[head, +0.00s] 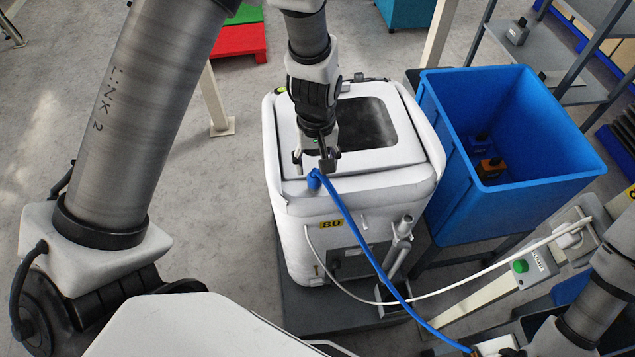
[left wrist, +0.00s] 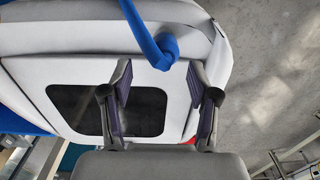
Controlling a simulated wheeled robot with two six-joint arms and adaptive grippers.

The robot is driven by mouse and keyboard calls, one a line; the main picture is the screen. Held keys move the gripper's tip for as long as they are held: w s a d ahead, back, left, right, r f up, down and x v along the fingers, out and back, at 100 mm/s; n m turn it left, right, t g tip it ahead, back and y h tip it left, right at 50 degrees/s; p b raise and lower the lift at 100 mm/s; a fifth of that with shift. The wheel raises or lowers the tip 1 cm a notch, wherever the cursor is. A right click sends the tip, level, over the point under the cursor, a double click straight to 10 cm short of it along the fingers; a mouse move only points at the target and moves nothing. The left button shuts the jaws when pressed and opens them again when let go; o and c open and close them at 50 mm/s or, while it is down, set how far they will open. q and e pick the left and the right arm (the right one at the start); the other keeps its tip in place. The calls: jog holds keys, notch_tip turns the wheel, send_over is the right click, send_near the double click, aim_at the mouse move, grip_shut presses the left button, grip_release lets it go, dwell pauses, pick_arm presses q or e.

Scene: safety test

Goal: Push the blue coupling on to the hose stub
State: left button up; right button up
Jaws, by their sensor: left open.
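The blue coupling cannot be told apart for sure from the bent blue end (head: 314,180) of the blue hose (head: 365,250). That end lies at the top front edge of the white machine (head: 300,235) and also shows in the left wrist view (left wrist: 166,54). My left gripper (head: 325,163) is just above and beside it. In the left wrist view, my left gripper (left wrist: 163,75) has its fingers apart, with nothing clearly between them. I cannot make out the hose stub. My right arm enters at the lower right; its gripper does not show clearly.
A large blue crate (head: 455,190) with small boxes inside stands right of the machine. A grey pipe fitting (head: 403,230) is on the machine's front. A thin white hose (head: 450,293) runs across to a post with a green button (head: 520,266).

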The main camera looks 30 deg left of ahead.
aim_at(315, 174)
pick_arm(q)
jog(key=shift+s+f+b, duration=0.2)
jog(key=shift+s+f, duration=0.15)
jog(key=shift+f, duration=0.25)
jog(key=shift+s+f+b, duration=0.2)
jog(key=shift+s+f, duration=0.15)
jog(key=shift+f, duration=0.55)
jog(key=shift+w+f+b, duration=0.15)
jog(key=shift+f+b, duration=0.15)
jog(key=shift+w+f, duration=0.2)
jog(key=shift+w, duration=0.15)
jog(key=shift+s+r, duration=0.2)
jog(key=shift+s, duration=0.15)
pick_arm(e)
jog(key=shift+s+f, duration=0.25)
jog(key=shift+f, duration=0.3)
jog(key=shift+s+f, duration=0.25)
jog(key=shift+f, duration=0.25)
pick_arm(q)
jog(key=shift+w, duration=0.25)
pick_arm(e)
jog(key=shift+w+r, duration=0.15)
pick_arm(q)
jog(key=shift+s+d, duration=0.1)
jog(key=shift+s, duration=0.05)
jog(key=shift+p, duration=0.35)
pick_arm(e)
jog(key=shift+r, duration=0.1)
